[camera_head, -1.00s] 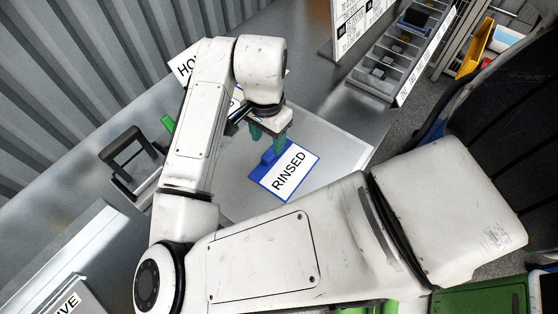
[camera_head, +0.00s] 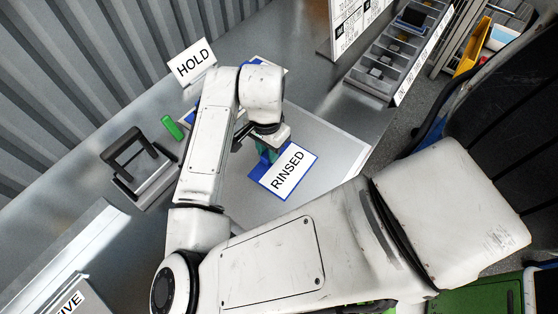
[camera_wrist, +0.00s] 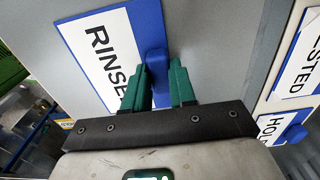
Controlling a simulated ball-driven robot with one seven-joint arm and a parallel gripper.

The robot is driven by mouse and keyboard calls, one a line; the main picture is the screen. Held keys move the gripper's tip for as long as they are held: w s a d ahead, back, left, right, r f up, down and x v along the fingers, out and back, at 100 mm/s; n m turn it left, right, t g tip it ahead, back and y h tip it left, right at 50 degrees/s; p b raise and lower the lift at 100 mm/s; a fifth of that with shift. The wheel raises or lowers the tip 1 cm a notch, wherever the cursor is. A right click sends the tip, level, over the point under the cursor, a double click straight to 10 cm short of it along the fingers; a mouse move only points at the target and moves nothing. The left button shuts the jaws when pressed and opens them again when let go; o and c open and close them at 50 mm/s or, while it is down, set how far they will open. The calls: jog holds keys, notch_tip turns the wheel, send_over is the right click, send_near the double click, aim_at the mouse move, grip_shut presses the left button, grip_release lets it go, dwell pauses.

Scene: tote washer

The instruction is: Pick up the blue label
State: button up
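The blue label (camera_head: 268,185) is a blue-bordered plate reading RINSED with a raised blue tab. It lies on the pale grey panel in the head view, and its text is partly cut off in the wrist view (camera_wrist: 95,55). My gripper (camera_head: 268,154) is low over the label's upper edge. In the wrist view, the green fingers of my gripper (camera_wrist: 160,82) stand on either side of the blue tab (camera_wrist: 156,60). I cannot tell whether they press on it. The fingertips are partly hidden by my arm in the head view.
A HOLD sign (camera_head: 192,63) stands at the back left. A black-handled item (camera_head: 135,160) and a green block (camera_head: 172,127) are left of my arm. A compartment tray (camera_head: 385,75) stands at the back right. Another blue-bordered label reading TESTED (camera_wrist: 302,55) shows in the wrist view.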

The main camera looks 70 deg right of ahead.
grip_shut()
jog(key=shift+r, duration=0.1)
jog(key=shift+r, duration=0.55)
jog(key=s+a+r+b, duration=0.1)
jog(key=a+r+b, duration=0.3)
jog(key=a+r, duration=0.7)
jog(key=a, duration=0.3)
jog(key=shift+s+r, duration=0.15)
jog(key=shift+r, duration=0.25)
